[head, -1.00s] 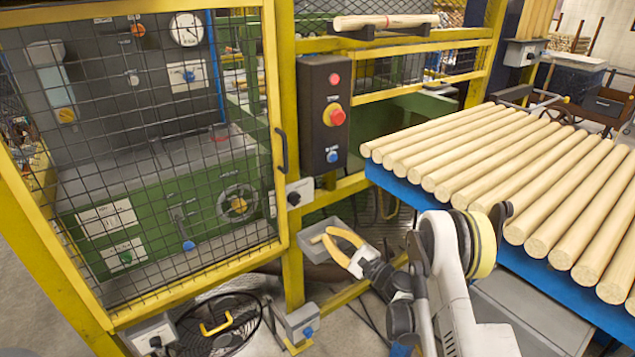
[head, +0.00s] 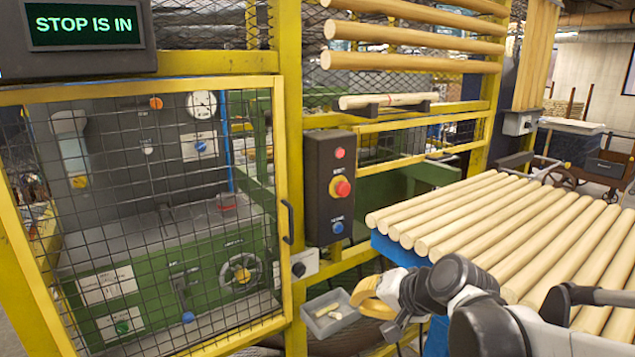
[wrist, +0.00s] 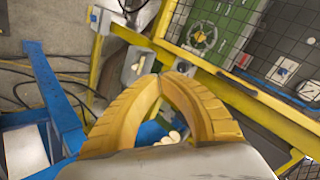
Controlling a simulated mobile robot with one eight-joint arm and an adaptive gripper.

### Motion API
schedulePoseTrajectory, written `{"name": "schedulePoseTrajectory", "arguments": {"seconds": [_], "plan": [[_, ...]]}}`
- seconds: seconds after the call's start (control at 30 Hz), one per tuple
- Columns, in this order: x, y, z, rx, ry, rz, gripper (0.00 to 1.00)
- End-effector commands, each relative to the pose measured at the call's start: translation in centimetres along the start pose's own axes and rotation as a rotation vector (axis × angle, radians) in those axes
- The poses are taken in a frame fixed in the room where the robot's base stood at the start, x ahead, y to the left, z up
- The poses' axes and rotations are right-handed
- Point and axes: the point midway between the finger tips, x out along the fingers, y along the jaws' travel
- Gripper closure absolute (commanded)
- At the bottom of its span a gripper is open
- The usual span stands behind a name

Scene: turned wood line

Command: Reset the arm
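My gripper (head: 364,299) is low in the middle of the head view, in front of the yellow frame and beside the grey tray (head: 322,326). In the wrist view its two yellow ribbed fingers (wrist: 161,77) curve together and meet at the tips, with nothing visible between the tips. My arm stretches in from the lower right, in front of the wooden rods. The dark control box (head: 329,188) on the yellow post carries a red button, a red mushroom knob on yellow (head: 342,188) and a blue button. A display (head: 87,24) reads "STOP IS IN".
A mesh guard door (head: 150,225) closes off the green machine at left. Round rods (head: 480,215) lie on a blue table at right, close to my arm. More rods (head: 415,63) sit across the top. Pale wood pieces (head: 344,313) lie in the tray.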

Motion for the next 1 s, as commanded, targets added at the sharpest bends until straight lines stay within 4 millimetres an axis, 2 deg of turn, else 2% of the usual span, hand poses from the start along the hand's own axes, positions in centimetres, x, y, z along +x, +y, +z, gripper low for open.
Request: {"name": "schedulePoseTrajectory", "arguments": {"seconds": [0.03,0.2,0.4,0.6,1.0], "plan": [[-2.1,0.9,1.4,-0.059,0.004,0.050,1.00],[-7.9,5.1,5.5,-0.272,0.012,0.231,1.00],[-12.6,9.8,9.0,-0.464,0.010,0.399,1.00],[-14.3,11.8,10.2,-0.543,0.007,0.469,1.00],[-14.4,11.9,10.2,-0.547,0.007,0.473,1.00]]}}
